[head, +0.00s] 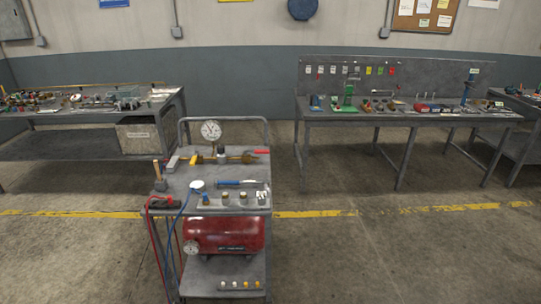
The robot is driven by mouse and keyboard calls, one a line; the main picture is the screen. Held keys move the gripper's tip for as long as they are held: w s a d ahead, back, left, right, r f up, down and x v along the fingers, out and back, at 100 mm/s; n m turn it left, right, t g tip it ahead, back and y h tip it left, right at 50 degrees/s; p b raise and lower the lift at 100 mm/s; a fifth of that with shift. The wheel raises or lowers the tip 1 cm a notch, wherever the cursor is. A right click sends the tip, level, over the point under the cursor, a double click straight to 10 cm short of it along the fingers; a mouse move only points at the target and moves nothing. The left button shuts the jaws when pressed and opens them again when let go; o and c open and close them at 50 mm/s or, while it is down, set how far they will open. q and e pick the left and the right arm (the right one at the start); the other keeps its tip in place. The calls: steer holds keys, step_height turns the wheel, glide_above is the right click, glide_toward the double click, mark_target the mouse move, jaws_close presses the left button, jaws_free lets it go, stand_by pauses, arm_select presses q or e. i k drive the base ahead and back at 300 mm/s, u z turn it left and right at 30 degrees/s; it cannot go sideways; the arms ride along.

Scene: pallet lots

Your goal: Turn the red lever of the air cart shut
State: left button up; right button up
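The air cart (225,293) stands in the middle of the head view, on the floor ahead of me. A round pressure gauge (211,130) rises at the back of its top. A brass pipe run (232,159) lies across the top below the gauge. A small red lever (262,152) sticks out at the right end of this run, roughly level. A yellow lever (188,158) slants at the left end. A red air tank (224,235) sits under the top. Neither of my grippers is in view.
A workbench (415,117) with tools and a pegboard stands behind to the right. Another loaded table (60,148) with a grey bin (138,137) stands left. Blue and red hoses (172,240) hang at the cart's left side. Floor (400,260) right of the cart is clear.

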mark_target(256, 151)
steer(key=z, duration=0.7)
steer(key=i, duration=0.8)
steer(key=z, duration=0.95)
steer(key=i, duration=1.4)
steer(key=u, duration=0.4)
steer(key=i, duration=0.95)
steer(key=u, duration=0.85)
